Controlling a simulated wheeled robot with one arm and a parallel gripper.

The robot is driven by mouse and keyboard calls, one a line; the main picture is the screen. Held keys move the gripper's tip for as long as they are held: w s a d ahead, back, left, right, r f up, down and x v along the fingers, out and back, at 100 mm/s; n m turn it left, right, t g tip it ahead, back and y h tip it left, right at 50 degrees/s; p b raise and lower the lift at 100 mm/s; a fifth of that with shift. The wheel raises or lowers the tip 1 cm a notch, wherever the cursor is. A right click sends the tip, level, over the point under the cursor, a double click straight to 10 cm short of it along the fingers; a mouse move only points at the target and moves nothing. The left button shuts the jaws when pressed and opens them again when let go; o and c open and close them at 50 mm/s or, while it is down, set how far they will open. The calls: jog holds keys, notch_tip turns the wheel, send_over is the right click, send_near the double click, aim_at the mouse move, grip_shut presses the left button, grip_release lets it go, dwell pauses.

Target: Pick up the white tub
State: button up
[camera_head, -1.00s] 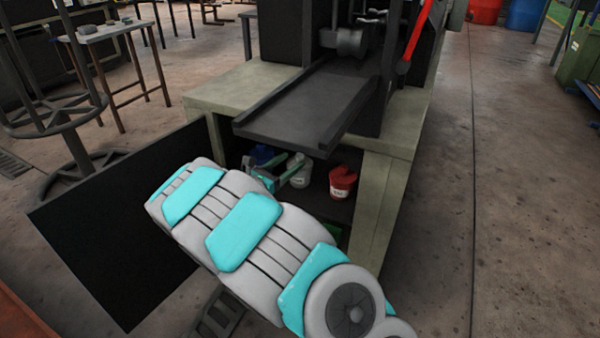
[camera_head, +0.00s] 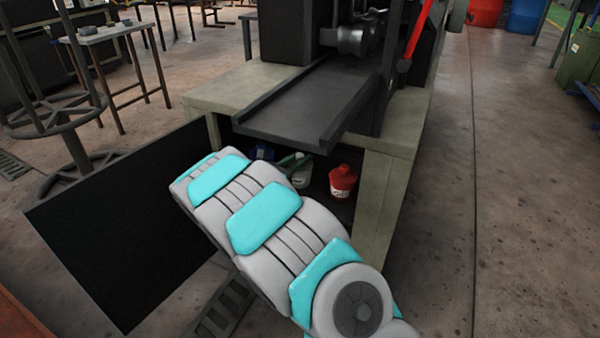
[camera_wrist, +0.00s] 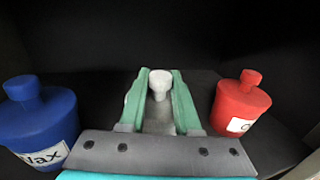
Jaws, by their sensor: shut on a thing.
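The white tub (camera_wrist: 160,82) with a knobbed lid stands inside the dark cabinet under the machine. In the wrist view its knob shows between the two green fingers of my gripper (camera_wrist: 160,96). The fingers are shut on it, and its lower part is mostly hidden by the gripper. In the head view the tub (camera_head: 301,176) shows partly, just beyond my forearm. I cannot tell whether it touches the shelf.
A red tub (camera_wrist: 241,102) stands close on the right and a blue wax tub (camera_wrist: 38,112) close on the left. An open black door (camera_head: 110,240) hangs at the cabinet's left. A dark metal tray (camera_head: 310,100) juts out above the opening.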

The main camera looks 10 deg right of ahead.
grip_shut()
jog(key=shift+r, duration=0.1)
dwell(0.4)
